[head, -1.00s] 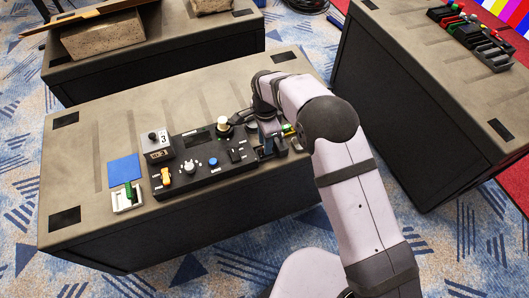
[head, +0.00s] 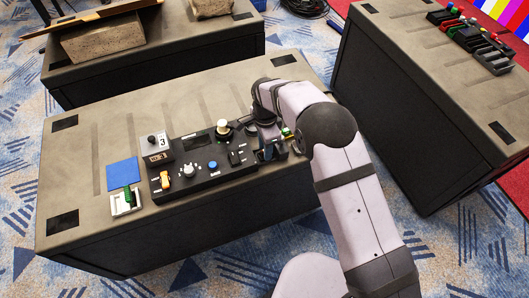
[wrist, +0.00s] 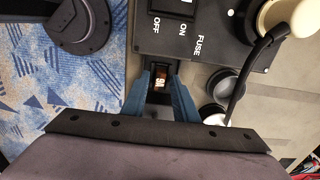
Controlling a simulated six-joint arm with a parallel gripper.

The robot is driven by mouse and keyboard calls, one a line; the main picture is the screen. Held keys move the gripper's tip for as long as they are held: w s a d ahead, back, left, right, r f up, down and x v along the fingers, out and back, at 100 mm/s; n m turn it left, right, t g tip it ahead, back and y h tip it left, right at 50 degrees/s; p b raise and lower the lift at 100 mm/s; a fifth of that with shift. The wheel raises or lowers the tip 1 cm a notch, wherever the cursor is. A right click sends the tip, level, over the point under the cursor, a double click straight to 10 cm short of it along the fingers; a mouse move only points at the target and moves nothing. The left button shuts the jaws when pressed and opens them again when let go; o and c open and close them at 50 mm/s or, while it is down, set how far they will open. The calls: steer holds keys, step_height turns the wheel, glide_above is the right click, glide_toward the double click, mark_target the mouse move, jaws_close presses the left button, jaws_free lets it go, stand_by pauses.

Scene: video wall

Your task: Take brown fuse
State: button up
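A small dark piece with an orange-brown face and pale lettering, which looks like the brown fuse (wrist: 160,77), lies between my fingertips in the wrist view. It sits by the edge of the black control panel (wrist: 212,42), close to the printed word FUSE. My gripper (wrist: 161,88) has two blue fingers, standing apart on either side of this piece. Contact between fingers and piece is not clear. In the head view my gripper (head: 268,150) is low at the panel's right end, where my wrist hides the fuse.
The panel stands on a grey-brown table (head: 110,215) with knobs and switches on it. A white knob (head: 223,128) with a black cable is close to my gripper. A blue square (head: 122,173) and a white holder with a green part (head: 126,201) lie at the left.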

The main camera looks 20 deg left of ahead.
jaws_close()
steer(key=shift+r, duration=0.1)
steer(key=shift+r+p, duration=1.9)
steer(key=shift+r, duration=0.75)
